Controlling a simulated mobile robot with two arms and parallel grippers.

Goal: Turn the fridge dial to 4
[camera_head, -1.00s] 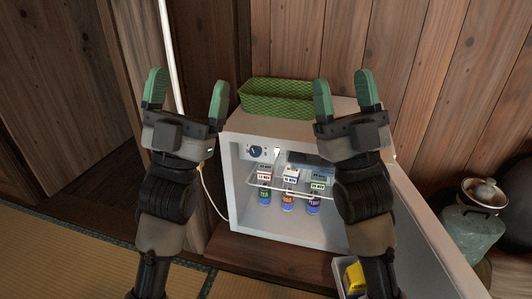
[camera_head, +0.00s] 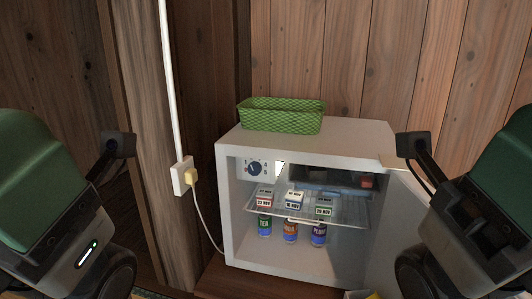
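The white mini fridge (camera_head: 228,222) stands open in the middle of the head view. Its dark blue round dial (camera_head: 255,169) sits on a white control panel (camera_head: 242,165) in the upper left of the interior. The number it points at is too small to read. The open door (camera_head: 403,205) extends toward me at the right, partly hidden by my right arm. Parts of my left and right arms fill the lower left and lower right edges, apart from the dial. Neither gripper's fingertips can be made out.
A wire shelf (camera_head: 335,212) holds several small dated cartons, with coloured cans below. A green basket (camera_head: 282,121) sits on top of the fridge. A power cord (camera_head: 205,225) runs from the outlet (camera_head: 182,176) at the left. Space before the dial is clear.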

